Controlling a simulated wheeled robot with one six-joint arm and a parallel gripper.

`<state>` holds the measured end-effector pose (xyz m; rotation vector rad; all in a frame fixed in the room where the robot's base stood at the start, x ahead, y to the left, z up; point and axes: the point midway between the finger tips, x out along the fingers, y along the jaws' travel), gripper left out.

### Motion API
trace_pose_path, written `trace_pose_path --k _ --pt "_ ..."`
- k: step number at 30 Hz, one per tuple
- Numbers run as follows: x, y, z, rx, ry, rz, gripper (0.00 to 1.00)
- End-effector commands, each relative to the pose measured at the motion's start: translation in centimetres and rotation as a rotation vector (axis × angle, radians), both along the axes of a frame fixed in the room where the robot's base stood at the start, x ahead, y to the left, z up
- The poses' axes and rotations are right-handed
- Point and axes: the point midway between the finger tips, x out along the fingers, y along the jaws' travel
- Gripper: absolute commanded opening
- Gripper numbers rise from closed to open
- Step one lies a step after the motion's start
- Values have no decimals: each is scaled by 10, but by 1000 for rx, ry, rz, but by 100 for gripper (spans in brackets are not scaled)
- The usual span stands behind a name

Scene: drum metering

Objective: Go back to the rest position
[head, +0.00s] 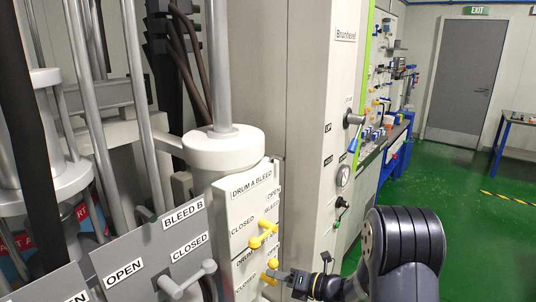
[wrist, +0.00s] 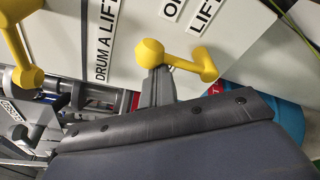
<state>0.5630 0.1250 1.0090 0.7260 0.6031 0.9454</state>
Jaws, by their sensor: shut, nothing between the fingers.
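My gripper (head: 281,274) is at the lower middle of the head view, in front of the white Drum A panel (head: 240,215). Its fingers are shut and empty, with the tips close to the lower yellow valve handle (head: 270,273). In the wrist view the fingers (wrist: 158,84) point at a yellow handle (wrist: 150,52) beside a "DRUM A LIFT" label; I cannot tell whether they touch it. The upper yellow handle (head: 263,234), on the Drum A bleed part, is just above my gripper in the head view. My arm comes in from the lower right.
A grey Bleed B panel (head: 150,245) with a grey lever (head: 185,280) stands at the lower left. A tall cabinet (head: 310,130) with a blue-handled lever (head: 353,130) rises behind my gripper. Green floor (head: 470,230) is open at the right.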

Motion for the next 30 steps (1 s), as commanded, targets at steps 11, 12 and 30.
trace_pose_path --k 11,12,30 --pt "-16 13 -14 -151 -202 -2 0" --pt "-18 14 -16 -172 -230 -2 0" --pt "-32 25 -42 -480 -624 -3 0"
